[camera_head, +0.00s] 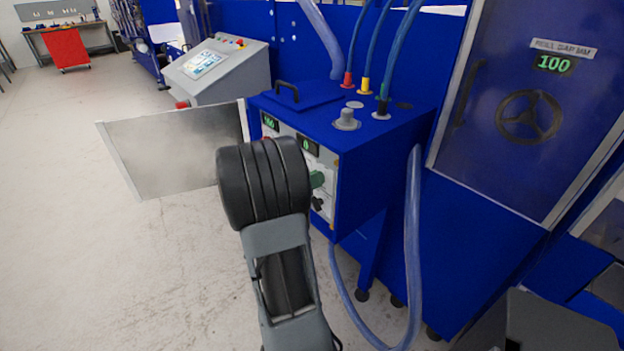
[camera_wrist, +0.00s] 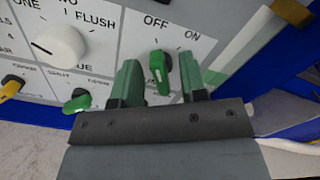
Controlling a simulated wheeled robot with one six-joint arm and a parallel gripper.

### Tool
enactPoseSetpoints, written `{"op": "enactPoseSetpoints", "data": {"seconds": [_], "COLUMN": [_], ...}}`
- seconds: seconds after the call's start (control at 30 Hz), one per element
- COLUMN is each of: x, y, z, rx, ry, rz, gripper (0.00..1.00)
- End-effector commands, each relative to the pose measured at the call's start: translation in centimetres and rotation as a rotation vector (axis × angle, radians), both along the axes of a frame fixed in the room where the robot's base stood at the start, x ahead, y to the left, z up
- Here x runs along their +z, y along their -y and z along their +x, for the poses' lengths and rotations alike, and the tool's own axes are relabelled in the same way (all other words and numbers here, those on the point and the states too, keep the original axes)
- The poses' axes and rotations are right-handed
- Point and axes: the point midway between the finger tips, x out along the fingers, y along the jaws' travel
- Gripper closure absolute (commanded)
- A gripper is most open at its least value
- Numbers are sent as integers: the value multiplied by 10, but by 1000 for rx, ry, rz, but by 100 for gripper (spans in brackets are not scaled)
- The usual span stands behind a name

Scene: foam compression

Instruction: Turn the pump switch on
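The pump switch is a small green lever (camera_wrist: 161,72) on a white panel under the printed words OFF and ON. Its long side stands nearly upright in the wrist view, below OFF and left of ON. My gripper (camera_wrist: 160,80) is open, with one green finger on each side of the lever and a visible gap on both sides. In the head view my black wrist covers much of the control panel (camera_head: 329,160), and a green part (camera_head: 317,179) shows beside it; the switch itself cannot be made out there.
A white knob (camera_wrist: 59,45) marked FLUSH, a green knob (camera_wrist: 77,101) and a yellow knob (camera_wrist: 11,87) sit left of the switch. An open panel door (camera_head: 170,150) stands left of my arm. A clear hose (camera_head: 413,250) hangs at the right.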

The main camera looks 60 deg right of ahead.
Motion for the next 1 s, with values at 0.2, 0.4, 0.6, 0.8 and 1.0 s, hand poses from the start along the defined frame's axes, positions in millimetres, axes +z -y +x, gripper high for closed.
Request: {"op": "enactPoseSetpoints", "data": {"seconds": [0.2,0.4,0.6,0.8,1.0], "x": [0,0,0,0,-2], "y": [0,0,0,0,-1], "z": [0,0,0,0,0], "rx": [0,0,0,0,-1], "ry": [0,0,0,12,92], "rz": [0,0,0,-4,-31], "gripper": [70,89,100,100,100]}}
